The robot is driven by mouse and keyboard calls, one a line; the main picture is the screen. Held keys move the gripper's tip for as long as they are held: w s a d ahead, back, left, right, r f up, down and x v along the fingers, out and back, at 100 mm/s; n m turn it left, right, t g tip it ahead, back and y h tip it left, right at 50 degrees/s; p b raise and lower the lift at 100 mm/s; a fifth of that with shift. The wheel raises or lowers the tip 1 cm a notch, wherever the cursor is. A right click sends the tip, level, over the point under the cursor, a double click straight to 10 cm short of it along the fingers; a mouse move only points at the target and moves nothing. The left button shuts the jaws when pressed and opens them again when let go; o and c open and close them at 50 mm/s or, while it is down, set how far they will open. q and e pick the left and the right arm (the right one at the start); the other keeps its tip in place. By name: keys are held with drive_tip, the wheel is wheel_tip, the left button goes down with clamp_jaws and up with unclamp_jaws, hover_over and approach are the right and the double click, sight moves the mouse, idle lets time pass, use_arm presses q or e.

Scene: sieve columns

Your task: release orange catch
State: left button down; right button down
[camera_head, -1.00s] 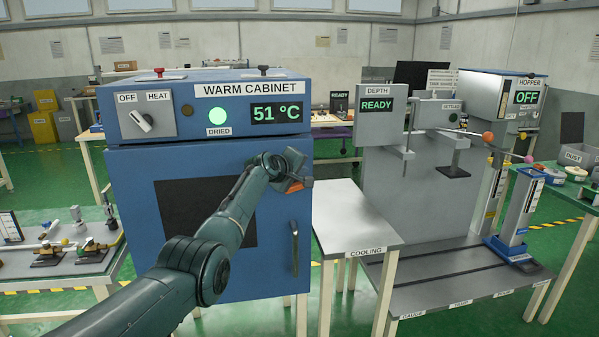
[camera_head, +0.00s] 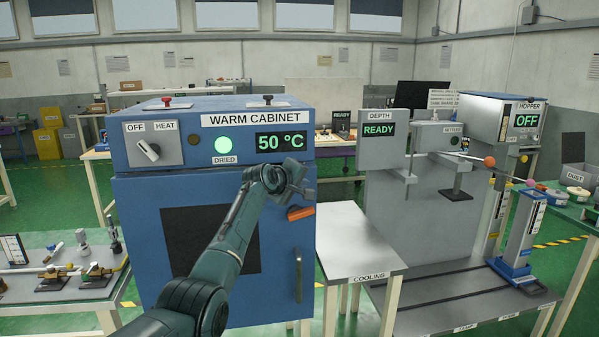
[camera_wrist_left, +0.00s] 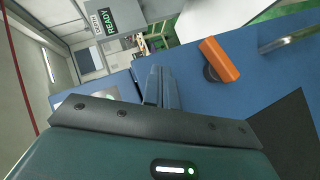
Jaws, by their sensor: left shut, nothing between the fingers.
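The orange catch (camera_head: 301,212) is a short bar on the front of the blue warm cabinet (camera_head: 135,230), near its right edge. It lies nearly level, its right end slightly higher, above the grey door handle (camera_head: 298,274). It also shows in the left wrist view (camera_wrist_left: 219,60), on a dark round mount. My left gripper (camera_head: 303,190) is just above the catch in the head view, shut and empty. In the left wrist view its closed fingers (camera_wrist_left: 160,87) are apart from the catch, to its left. The cabinet door looks closed. My right gripper is not in view.
The cooling table (camera_head: 352,246) stands right of the cabinet, its top bare. Beyond it is a grey press stand with a depth display (camera_head: 379,130) reading READY. A bench with fixtures (camera_head: 75,288) is at the left. The cabinet reads 50 °C, with the DRIED lamp green.

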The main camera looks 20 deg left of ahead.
use_arm(q)
drive_tip(key=s+d+r+b, duration=0.1)
drive_tip(key=s+r, duration=0.4)
drive_tip(key=shift+d, duration=0.3)
